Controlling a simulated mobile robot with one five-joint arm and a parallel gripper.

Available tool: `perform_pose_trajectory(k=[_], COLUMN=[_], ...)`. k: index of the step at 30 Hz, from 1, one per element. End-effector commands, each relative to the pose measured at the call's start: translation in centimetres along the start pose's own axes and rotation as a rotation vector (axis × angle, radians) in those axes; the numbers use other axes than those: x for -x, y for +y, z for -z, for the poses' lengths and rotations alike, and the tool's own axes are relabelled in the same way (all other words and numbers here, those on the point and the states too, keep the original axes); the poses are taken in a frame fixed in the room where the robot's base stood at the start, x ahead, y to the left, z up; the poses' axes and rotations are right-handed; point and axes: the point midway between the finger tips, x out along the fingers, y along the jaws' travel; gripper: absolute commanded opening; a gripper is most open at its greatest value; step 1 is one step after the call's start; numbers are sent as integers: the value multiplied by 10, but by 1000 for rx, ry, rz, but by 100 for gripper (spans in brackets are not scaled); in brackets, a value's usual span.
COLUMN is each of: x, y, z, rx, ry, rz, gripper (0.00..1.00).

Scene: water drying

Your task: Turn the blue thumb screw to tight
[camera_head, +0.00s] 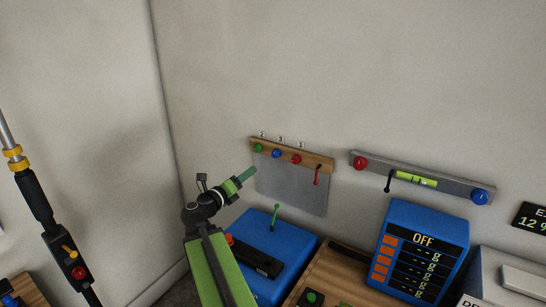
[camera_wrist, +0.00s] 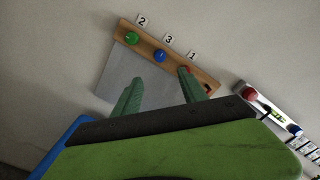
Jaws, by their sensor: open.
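A blue knob (camera_head: 277,154) sits in the middle of a wooden bar (camera_head: 316,162) on the wall, between a green knob (camera_head: 258,148) and a red knob (camera_head: 297,159). In the wrist view the blue knob (camera_wrist: 160,56) is under the label 3. Another blue knob (camera_head: 480,197) is at the right end of a grey bar with a level vial. I cannot tell which is the named screw. My gripper (camera_head: 252,172) is open and empty, left of and below the wooden bar's blue knob. In the wrist view its fingertips (camera_wrist: 159,75) are spread below that knob, apparently apart from it.
A grey sheet (camera_head: 290,187) hangs below the wooden bar, with a red lever (camera_head: 317,175) at its right. The grey bar (camera_head: 450,184) carries a red knob (camera_head: 360,162).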

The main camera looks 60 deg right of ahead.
Motion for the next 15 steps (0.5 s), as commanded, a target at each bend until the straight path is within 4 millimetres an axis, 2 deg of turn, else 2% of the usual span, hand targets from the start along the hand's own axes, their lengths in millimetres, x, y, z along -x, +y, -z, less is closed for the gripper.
perform_pose_trajectory(k=[5, 15], x=[-21, -107], y=[1, 2], z=[0, 0], rx=[-4, -6], ry=[4, 7], rz=[1, 2], gripper=[50, 50])
